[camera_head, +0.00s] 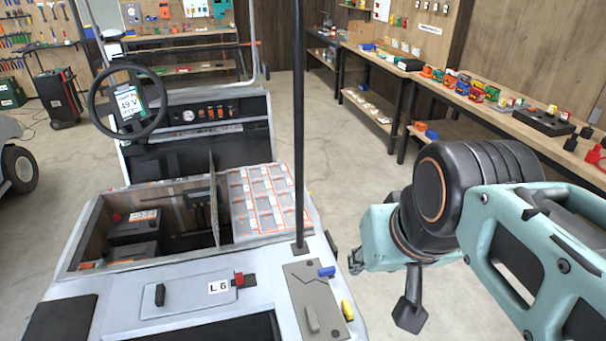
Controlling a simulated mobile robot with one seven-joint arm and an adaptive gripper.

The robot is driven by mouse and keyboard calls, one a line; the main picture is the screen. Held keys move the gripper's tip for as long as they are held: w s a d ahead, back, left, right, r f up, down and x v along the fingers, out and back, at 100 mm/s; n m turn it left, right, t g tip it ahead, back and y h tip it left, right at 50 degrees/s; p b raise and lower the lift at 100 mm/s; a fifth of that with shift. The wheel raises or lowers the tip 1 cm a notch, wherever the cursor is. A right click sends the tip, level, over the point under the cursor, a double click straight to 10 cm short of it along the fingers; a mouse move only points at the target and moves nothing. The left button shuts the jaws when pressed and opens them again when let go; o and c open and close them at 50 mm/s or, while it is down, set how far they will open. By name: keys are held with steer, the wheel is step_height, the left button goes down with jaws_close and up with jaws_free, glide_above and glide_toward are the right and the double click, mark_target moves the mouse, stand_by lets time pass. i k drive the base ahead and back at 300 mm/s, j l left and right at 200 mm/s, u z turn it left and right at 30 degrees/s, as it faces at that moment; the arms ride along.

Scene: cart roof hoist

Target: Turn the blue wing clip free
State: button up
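The blue wing clip (327,271) is on the right edge of a grey plate (304,278) near the foot of the black roof post (298,120). A yellow clip (347,309) sits lower on the same edge.
The cart has an open battery bay (70,260), a raised divider and a lid marked L 6 (180,298) with a red latch (240,280). A steering wheel (125,102) stands behind. A workbench (470,98) lines the right wall. Bare floor (350,180) separates cart and bench.

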mark_target(328, 271)
steer(key=l+z, duration=0.15)
steer(key=z, duration=1.45)
steer(key=i+l, duration=0.1)
steer(key=l, duration=0.3)
steer(key=i+l+z, duration=0.1)
steer(key=l, duration=0.3)
steer(key=i+l, duration=0.6)
steer(key=i+u, duration=0.4)
steer(key=i+l+u, duration=0.25)
steer(key=i+u, duration=0.15)
steer(key=i, duration=0.15)
steer(key=i+u, duration=0.35)
steer(key=u, duration=0.15)
steer(key=i+u, duration=0.6)
steer(key=u, duration=0.2)
steer(key=i+u, duration=0.2)
steer(key=u, duration=0.2)
steer(key=i+u, duration=0.15)
steer(key=u, duration=0.2)
steer(key=i+u, duration=0.15)
steer(key=u, duration=0.2)
steer(key=i+u, duration=0.1)
steer(key=u, duration=0.3)
steer(key=i+u, duration=0.15)
steer(key=u, duration=0.2)
